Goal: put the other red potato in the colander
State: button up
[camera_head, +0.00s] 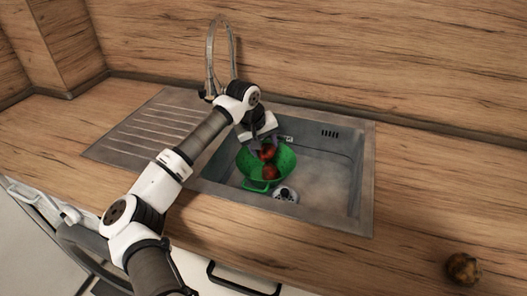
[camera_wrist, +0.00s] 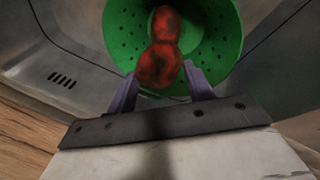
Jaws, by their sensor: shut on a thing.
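The green colander (camera_head: 287,177) stands in the sink basin, and it also shows in the wrist view (camera_wrist: 122,30). One red potato (camera_head: 270,172) lies inside the colander; in the wrist view it is the farther one (camera_wrist: 166,22). My gripper (camera_head: 262,142) reaches down over the colander's far side and is shut on the other red potato (camera_head: 267,152). In the wrist view this held potato (camera_wrist: 160,66) is between the fingers of my gripper (camera_wrist: 162,88), overlapping the farther potato. I cannot tell whether the two touch.
The sink (camera_head: 330,190) has free basin floor right of the colander, and a drain (camera_head: 285,194) in front. A tall faucet (camera_head: 217,50) rises behind my arm. A brownish round item (camera_head: 463,268) lies on the counter at the lower right. A ridged drainboard (camera_head: 140,128) is on the left.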

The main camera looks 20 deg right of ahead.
aim_at(263, 154)
notch_tip(263, 154, down, 3)
jog(key=shift+f+p, duration=0.1)
jog(key=shift+p, duration=0.2)
jog(key=shift+f+b, duration=0.25)
jog(key=shift+b, duration=0.15)
jog(key=o, duration=1.1)
jog(key=shift+r, duration=0.2)
